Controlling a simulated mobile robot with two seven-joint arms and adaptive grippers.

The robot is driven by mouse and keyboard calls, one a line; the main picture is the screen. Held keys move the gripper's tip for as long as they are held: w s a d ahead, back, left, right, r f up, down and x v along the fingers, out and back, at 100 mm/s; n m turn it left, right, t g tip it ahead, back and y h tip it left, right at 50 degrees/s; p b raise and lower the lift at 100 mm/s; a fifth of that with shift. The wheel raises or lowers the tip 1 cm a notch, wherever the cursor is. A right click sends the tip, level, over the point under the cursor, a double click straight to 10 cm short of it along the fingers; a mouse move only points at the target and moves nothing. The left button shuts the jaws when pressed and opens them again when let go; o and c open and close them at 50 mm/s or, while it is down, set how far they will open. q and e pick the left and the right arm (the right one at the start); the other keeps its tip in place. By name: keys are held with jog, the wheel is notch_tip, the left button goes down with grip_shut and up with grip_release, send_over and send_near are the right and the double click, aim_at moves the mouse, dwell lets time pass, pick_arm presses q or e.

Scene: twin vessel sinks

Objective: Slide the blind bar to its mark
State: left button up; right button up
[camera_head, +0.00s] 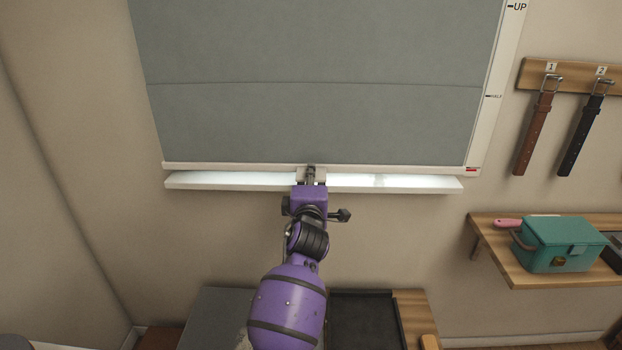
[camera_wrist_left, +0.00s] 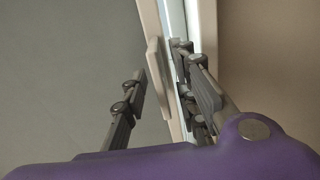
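The grey blind (camera_head: 320,110) hangs low, with its pale bottom bar (camera_head: 400,168) just above the white sill (camera_head: 400,183). A pale scale strip (camera_head: 487,97) on the right carries an UP line, a HALF line and a red mark (camera_head: 471,170) at its low end. The bar's right end is about level with the red mark. My left gripper (camera_head: 311,172) is at the middle of the bar. In the left wrist view its fingers (camera_wrist_left: 158,80) are apart, on either side of the bar's pull tab (camera_wrist_left: 158,75), with gaps visible. My right gripper is not in view.
On the right wall, two belts (camera_head: 536,130) hang from a wooden rack (camera_head: 570,76). A dark tray (camera_head: 365,320) lies below. The wall left of the blind is bare.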

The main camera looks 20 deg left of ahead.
pick_arm(q)
grip_shut()
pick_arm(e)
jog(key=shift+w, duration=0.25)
